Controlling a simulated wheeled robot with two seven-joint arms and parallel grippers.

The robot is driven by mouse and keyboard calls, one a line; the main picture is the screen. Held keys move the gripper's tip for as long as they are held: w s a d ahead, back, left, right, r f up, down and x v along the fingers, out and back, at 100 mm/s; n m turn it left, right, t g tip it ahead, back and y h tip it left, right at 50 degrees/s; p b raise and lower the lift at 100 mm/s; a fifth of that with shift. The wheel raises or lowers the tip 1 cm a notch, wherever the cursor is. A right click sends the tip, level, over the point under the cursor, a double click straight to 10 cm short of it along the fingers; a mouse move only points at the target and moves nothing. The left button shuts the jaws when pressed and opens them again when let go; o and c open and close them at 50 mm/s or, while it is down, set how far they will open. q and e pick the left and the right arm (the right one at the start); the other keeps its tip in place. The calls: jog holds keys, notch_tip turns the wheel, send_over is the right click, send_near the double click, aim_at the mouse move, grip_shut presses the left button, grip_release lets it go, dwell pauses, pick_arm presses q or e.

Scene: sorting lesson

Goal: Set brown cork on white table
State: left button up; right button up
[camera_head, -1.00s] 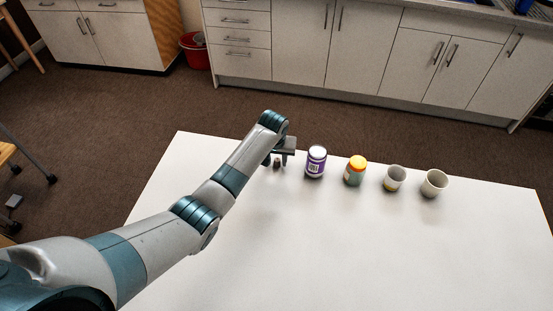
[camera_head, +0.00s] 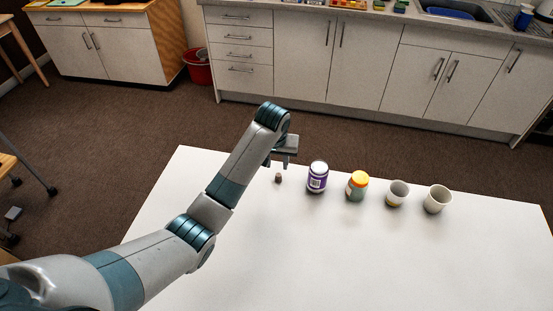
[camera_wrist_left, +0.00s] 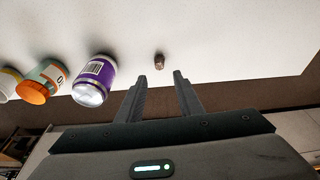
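The brown cork (camera_head: 278,178) stands on the white table (camera_head: 330,250) near its far edge, left of the purple jar. It also shows in the left wrist view (camera_wrist_left: 160,58), beyond the fingertips and apart from them. My left gripper (camera_head: 283,165) is above the far side of the table, close to the cork. In the left wrist view its two fingers (camera_wrist_left: 160,76) are spread with nothing between them. My right gripper is in neither view.
A purple jar with a white lid (camera_head: 317,177) stands just right of the cork. The table's near part is clear.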

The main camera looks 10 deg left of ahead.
pick_arm(q)
jog(key=shift+v, duration=1.4)
jog(key=shift+f, duration=0.1)
